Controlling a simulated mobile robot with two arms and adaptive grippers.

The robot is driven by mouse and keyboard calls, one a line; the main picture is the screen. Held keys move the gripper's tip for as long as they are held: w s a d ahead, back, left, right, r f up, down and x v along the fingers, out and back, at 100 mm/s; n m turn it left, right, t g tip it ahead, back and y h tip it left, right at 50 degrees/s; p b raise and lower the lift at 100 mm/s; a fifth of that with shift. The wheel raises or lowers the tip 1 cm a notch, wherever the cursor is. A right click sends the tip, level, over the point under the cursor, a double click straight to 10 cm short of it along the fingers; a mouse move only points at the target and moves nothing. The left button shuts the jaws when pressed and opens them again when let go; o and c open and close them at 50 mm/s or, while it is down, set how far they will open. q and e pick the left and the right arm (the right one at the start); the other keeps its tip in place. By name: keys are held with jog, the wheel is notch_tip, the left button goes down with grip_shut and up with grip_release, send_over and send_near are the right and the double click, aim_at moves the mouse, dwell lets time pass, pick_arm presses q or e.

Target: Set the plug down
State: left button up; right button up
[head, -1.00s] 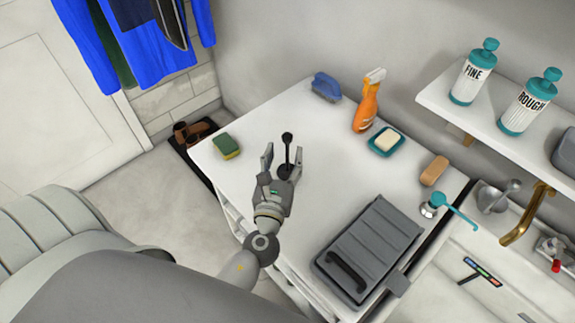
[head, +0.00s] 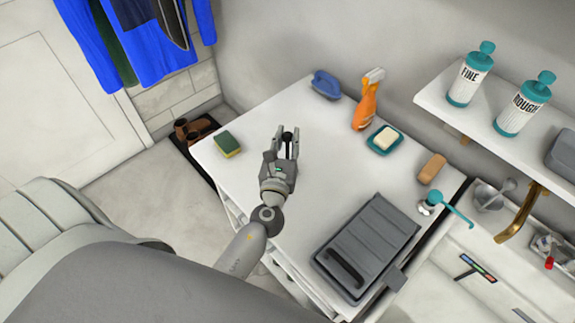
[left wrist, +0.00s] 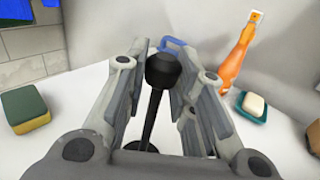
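The plug is black, with a round knob on a thin stem. In the left wrist view its knob (left wrist: 162,70) and stem (left wrist: 152,118) show between my fingers, leaning slightly, with the wider dark base partly hidden low down. In the head view only the plug's top (head: 288,137) shows clearly, over the white countertop (head: 320,180). My left gripper (head: 287,141) is around the plug, its fingers apart; in the wrist view (left wrist: 160,95) gaps show between stem and fingers. I cannot tell whether the base touches the countertop. My right gripper is not in view.
A green-yellow sponge (head: 227,144) lies left of the gripper. Behind are a blue brush (head: 326,85), an orange spray bottle (head: 366,104) and a soap dish (head: 374,145). A grey case (head: 375,237) lies front right. Countertop between them is clear.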

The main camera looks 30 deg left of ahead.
pick_arm(q)
grip_shut()
jog(key=shift+r, duration=0.15)
